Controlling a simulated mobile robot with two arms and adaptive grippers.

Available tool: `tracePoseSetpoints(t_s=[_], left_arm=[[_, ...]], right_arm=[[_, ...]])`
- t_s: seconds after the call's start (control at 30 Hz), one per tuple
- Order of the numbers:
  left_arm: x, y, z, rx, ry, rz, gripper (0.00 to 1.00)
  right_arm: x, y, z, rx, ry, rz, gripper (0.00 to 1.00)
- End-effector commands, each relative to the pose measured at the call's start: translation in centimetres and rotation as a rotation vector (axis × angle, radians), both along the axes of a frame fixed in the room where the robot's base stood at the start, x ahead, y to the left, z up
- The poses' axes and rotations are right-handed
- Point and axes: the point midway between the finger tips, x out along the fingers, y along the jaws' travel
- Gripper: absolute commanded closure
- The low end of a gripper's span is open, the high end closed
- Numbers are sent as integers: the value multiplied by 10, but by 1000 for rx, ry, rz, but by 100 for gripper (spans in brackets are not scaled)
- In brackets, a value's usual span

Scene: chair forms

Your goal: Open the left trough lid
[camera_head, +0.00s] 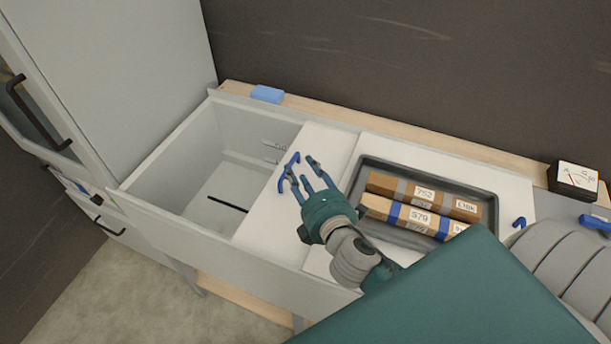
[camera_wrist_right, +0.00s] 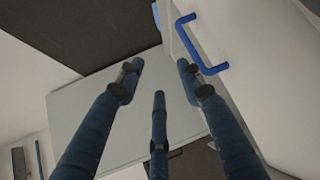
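The left trough lid (camera_head: 318,148) is a white panel lying over the middle of the trough, and the trough's left part is uncovered. Its blue bar handle (camera_head: 284,174) is at the lid's left side; a blue handle also shows in the right wrist view (camera_wrist_right: 191,48). My right gripper (camera_head: 308,170) is over the lid, just right of the handle. Its fingers are spread with nothing between them; in the right wrist view (camera_wrist_right: 160,68) the handle lies outside the fingers, near one fingertip. Whether a finger touches the handle I cannot tell. My left gripper is out of view.
The open trough (camera_head: 215,190) is empty apart from a dark slot or bar. A dark tray (camera_head: 362,180) with labelled brown boxes (camera_head: 420,205) sits right of the lid. A blue block (camera_head: 267,94) lies on the back ledge; a dial meter (camera_head: 577,180) stands far right. A grey cabinet (camera_head: 125,70) stands left.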

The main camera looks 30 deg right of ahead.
Motion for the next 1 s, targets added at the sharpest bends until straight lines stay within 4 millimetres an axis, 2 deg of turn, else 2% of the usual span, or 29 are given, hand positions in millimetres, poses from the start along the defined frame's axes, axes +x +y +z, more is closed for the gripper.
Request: tracePoseSetpoints(t_s=[0.2, 0.37, 0.87, 1.0], left_arm=[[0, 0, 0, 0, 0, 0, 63], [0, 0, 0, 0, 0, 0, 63], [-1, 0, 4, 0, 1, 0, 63], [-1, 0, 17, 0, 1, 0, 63]], right_arm=[[-13, 2, 2, 1, 1, 0, 63], [-16, 2, 2, 1, 0, -1, 63], [-15, 2, 3, 1, 1, 0, 63], [-1, 7, 10, 20, 26, 3, 63]])
